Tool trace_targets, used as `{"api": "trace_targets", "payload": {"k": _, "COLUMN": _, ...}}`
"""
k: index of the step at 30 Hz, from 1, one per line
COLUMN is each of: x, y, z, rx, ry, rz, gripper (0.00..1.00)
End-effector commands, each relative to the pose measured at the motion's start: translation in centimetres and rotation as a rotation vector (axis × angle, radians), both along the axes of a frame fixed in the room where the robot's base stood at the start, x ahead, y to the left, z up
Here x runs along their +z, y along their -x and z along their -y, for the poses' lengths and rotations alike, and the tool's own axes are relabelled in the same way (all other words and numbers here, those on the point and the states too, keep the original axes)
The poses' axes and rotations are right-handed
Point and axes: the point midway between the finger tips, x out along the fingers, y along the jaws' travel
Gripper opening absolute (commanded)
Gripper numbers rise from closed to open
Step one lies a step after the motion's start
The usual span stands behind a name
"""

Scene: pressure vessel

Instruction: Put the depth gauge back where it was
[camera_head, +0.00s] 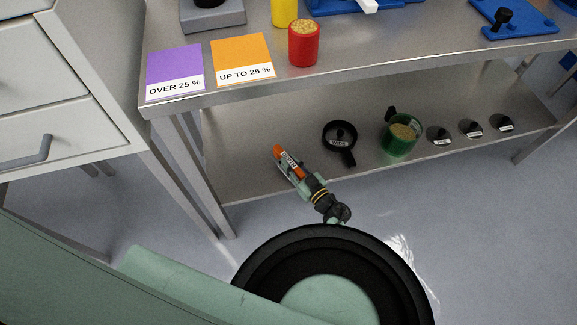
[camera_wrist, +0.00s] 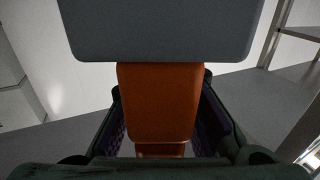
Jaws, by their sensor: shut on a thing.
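An orange thing with a white label (camera_head: 291,163), which I take to be the depth gauge, is held in my gripper (camera_head: 292,172). In the head view it shows at the lower shelf's front left; I cannot tell if it touches the shelf. In the wrist view, the orange body (camera_wrist: 160,100) sits between my two fingers (camera_wrist: 162,125), which are shut on it. A broad grey block (camera_wrist: 160,30) fills the top there, against the orange body's end; I cannot tell whether it belongs to the gauge. The label is too small to read.
The lower shelf (camera_head: 240,165) bears a black ring with a handle (camera_head: 341,140), a green cup (camera_head: 399,138) and several black discs (camera_head: 440,135). On the worktop are a purple card (camera_head: 174,67), an orange card (camera_head: 241,55) and a red cup (camera_head: 303,48). A drawer cabinet (camera_head: 55,85) stands left.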

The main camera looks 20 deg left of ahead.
Motion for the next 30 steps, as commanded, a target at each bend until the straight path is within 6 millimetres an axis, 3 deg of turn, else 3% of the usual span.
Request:
{"api": "trace_targets", "payload": {"k": 9, "x": -0.4, "y": -2.0, "z": -1.7, "rx": 0.002, "ry": -0.001, "rz": 0.002, "gripper": 0.00}}
{"api": "trace_targets", "payload": {"k": 17, "x": -3.9, "y": -2.0, "z": -1.7, "rx": 0.001, "ry": -0.001, "rz": 0.001, "gripper": 0.00}}
{"api": "trace_targets", "payload": {"k": 29, "x": -4.0, "y": -2.0, "z": -1.6, "rx": 0.000, "ry": -0.001, "rz": 0.000, "gripper": 0.00}}
{"api": "trace_targets", "payload": {"k": 30, "x": -4.0, "y": -2.0, "z": -1.6, "rx": 0.000, "ry": -0.001, "rz": -0.001, "gripper": 0.21}}
